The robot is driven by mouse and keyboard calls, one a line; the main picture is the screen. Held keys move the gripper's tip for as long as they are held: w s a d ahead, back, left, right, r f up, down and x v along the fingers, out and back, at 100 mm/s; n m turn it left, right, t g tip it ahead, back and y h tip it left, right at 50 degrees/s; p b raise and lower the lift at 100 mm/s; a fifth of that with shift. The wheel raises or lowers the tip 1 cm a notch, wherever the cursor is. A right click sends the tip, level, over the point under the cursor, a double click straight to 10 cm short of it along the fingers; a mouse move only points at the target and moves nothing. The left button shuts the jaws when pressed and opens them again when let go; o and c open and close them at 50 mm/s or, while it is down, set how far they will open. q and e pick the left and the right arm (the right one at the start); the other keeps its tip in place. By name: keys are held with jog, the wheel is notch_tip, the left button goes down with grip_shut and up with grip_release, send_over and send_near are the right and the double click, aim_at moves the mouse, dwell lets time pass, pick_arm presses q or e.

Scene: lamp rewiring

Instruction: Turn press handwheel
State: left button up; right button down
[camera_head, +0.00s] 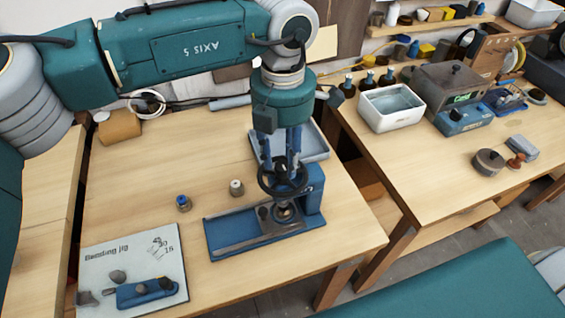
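The press (314,190) is blue and stands on a blue base plate near the front right of the near workbench. Its black handwheel (268,190) lies roughly level at the top, above a round metal part (284,211). My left gripper (281,168) points straight down over the handwheel. Its two blue fingers are apart, with their tips at the wheel, inside or at its rim. They partly hide the wheel, and I cannot tell whether they grip it. My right gripper is out of view.
A grey tray (316,143) stands behind the press. Two small capped pieces, one blue (183,202) and one pale (236,187), stand left of it. A printed board (100,262) with a blue fixture lies front left. A second bench (430,185) stands right across a gap.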

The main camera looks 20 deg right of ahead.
aim_at(282, 165)
pick_arm(q)
jog(key=f, duration=0.1)
jog(key=f+p, duration=0.1)
jog(key=f, duration=0.1)
jog(key=shift+w+f, duration=0.2)
jog(key=shift+f, duration=0.05)
jog(key=shift+s+f, duration=0.1)
jog(key=shift+f, duration=0.25)
